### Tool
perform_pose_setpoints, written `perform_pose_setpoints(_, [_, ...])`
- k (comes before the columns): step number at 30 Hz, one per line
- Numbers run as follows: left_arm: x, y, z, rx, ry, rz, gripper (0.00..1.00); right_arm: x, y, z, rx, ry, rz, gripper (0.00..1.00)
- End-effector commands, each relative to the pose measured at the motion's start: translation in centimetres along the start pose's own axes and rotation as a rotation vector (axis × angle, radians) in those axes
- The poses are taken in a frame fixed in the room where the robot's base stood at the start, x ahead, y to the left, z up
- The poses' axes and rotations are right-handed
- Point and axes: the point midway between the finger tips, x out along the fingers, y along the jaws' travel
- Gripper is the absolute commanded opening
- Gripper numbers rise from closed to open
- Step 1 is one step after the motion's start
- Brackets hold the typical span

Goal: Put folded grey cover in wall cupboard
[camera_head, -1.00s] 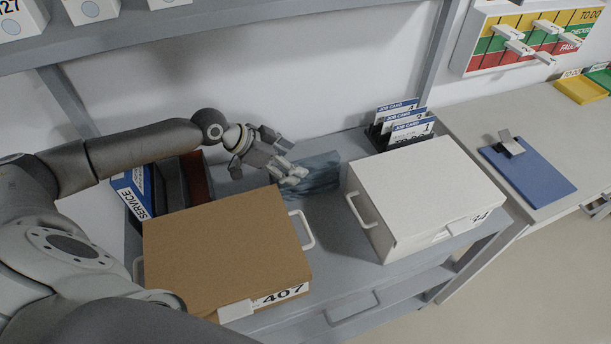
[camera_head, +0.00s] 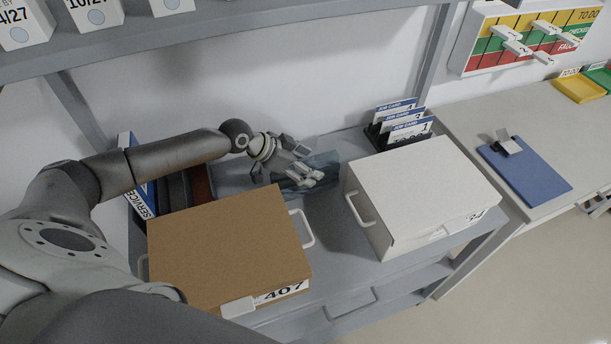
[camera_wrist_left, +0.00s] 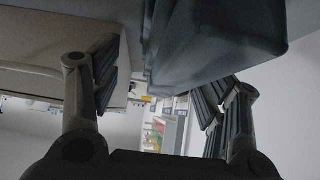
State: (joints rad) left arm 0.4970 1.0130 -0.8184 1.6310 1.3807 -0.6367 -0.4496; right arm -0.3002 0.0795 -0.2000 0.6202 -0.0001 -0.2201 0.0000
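The folded grey cover (camera_head: 322,170) looks blue-grey and lies on the grey top between a brown box and a white box, towards the back. My left gripper (camera_head: 308,178) is right at its left part and hides some of it. In the left wrist view the cover (camera_wrist_left: 215,48) fills the upper middle, close to the open fingers of my left gripper (camera_wrist_left: 158,78). The fingers are spread wide; I cannot tell whether they touch the cloth. My right gripper is not in view. No wall cupboard can be made out.
The brown box (camera_head: 225,240) marked 407 stands in front of the gripper. The white box (camera_head: 425,190) stands to the right, with job cards (camera_head: 402,122) behind it. Service folders (camera_head: 140,175) stand at left. A shelf (camera_head: 230,35) crosses above. A clipboard (camera_head: 525,170) lies at right.

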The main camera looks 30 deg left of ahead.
Motion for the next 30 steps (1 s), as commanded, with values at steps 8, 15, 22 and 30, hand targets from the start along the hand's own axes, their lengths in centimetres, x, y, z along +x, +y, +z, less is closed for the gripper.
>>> perform_pose_setpoints(8, [0.0,0.0,0.0,0.000,0.000,0.000,0.27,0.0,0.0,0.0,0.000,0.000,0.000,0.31])
perform_pose_setpoints(15, [-0.1,0.0,-0.1,0.000,0.002,-0.001,0.14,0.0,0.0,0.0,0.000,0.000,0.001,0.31])
perform_pose_setpoints(22, [-0.7,-0.1,-0.8,0.001,0.004,-0.001,0.14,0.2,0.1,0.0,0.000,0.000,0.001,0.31])
perform_pose_setpoints(30, [-4.1,-0.1,-4.2,0.006,0.007,-0.004,0.14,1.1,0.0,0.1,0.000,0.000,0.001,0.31])
